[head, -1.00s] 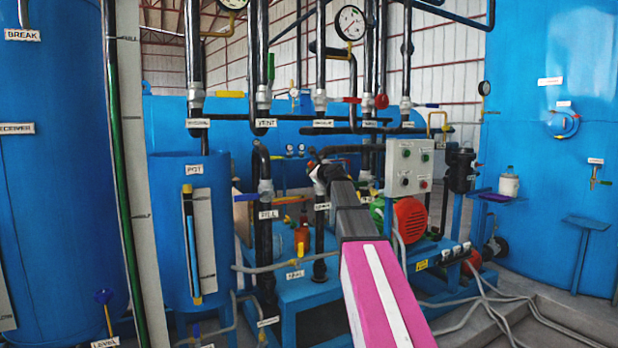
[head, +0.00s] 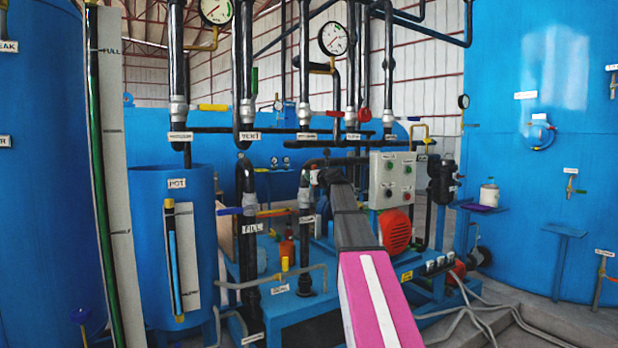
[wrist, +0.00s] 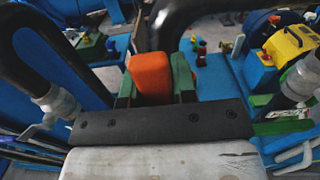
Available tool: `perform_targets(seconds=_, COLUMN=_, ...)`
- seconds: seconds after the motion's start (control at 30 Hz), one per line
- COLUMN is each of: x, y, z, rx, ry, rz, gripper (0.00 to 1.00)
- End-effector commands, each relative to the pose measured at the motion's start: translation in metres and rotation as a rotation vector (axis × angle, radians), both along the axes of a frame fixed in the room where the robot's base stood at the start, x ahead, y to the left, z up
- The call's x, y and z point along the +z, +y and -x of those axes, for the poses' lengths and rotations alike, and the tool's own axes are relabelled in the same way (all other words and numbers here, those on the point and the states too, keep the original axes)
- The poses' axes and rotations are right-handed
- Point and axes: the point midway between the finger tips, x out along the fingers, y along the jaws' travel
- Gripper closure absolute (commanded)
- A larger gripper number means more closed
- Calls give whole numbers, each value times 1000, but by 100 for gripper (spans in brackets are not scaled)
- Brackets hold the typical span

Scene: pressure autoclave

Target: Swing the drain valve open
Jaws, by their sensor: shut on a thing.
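My gripper (wrist: 153,88) is shut on an orange block-shaped handle (wrist: 150,76), with one green-sided finger on each side of it. In the head view my gripper (head: 326,170) is at the end of my arm, beside the black pipes. There the handle it holds is hidden. A small label (head: 307,222) on the pipe just below it is too blurred to read, so I cannot confirm from it that this is the drain valve.
A dark curved pipe (wrist: 178,20) passes close beyond my gripper, and another with a grey fitting (wrist: 60,105) stands at left. In the head view a grey control box (head: 390,180) and a red motor end (head: 396,231) are close to my arm's right.

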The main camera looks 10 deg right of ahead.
Motion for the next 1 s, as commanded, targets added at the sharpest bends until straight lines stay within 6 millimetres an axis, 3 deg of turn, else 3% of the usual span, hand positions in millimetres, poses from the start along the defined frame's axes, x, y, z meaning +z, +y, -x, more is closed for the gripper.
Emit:
perform_targets(seconds=0.57, x=-1, y=-4, z=-1, rx=-2, ry=10, rz=-32, gripper=100)
perform_targets(seconds=0.6, x=-1, y=-4, z=-1, rx=-2, ry=10, rz=-31, gripper=61)
perform_targets(seconds=0.63, x=-1, y=-4, z=-1, rx=-2, ry=10, rz=-31, gripper=52)
perform_targets(seconds=1.0, x=-1, y=-4, z=1, rx=-1, ry=9, rz=-27, gripper=49)
